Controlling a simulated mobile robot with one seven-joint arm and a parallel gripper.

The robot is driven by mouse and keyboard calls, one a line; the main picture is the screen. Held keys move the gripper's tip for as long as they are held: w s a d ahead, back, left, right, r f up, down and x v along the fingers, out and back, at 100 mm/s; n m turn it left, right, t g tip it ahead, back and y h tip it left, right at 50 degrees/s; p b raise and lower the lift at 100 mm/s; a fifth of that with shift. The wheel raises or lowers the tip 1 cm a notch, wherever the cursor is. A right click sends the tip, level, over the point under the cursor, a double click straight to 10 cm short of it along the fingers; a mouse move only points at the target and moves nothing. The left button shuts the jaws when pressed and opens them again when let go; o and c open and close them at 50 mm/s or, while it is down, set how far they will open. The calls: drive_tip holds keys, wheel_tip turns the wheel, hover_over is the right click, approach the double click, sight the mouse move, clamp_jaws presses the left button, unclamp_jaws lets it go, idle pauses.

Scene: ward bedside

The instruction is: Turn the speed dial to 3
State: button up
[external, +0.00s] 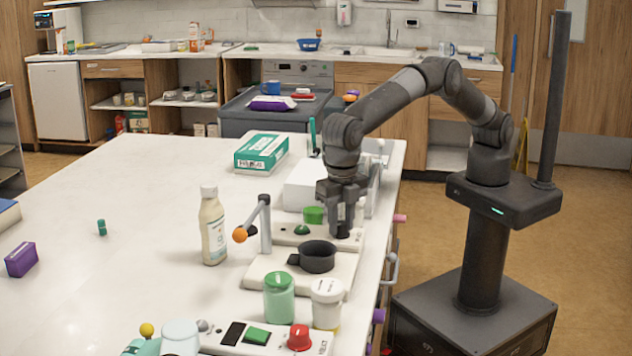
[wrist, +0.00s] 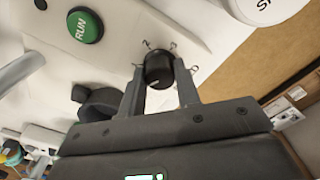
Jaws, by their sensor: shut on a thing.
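The speed dial (wrist: 158,68) is a small black round knob on a pale panel, with a light pointer mark on its near side. My gripper (wrist: 160,84) is shut on the dial, one finger on each side. In the external view my gripper (external: 343,226) points straight down at the right end of the panel, and it mostly hides the dial. A green RUN button (wrist: 85,25) is on the same panel; it also shows in the external view (external: 301,230).
A black cup holder (external: 318,257) stands just in front of the panel, beside an orange-tipped lever (external: 240,235). A green jar (external: 279,298), a white-lidded jar (external: 326,303) and a bottle (external: 212,228) are nearby. The left of the table is mostly clear.

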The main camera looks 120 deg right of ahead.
drive_tip(key=m, duration=0.4)
drive_tip(key=shift+m, duration=0.3)
drive_tip(key=m, duration=0.3)
drive_tip(key=shift+m, duration=0.3)
drive_tip(key=m, duration=1.4)
drive_tip(key=shift+m, duration=0.3)
drive_tip(key=m, duration=0.3)
drive_tip(key=shift+m, duration=2.1)
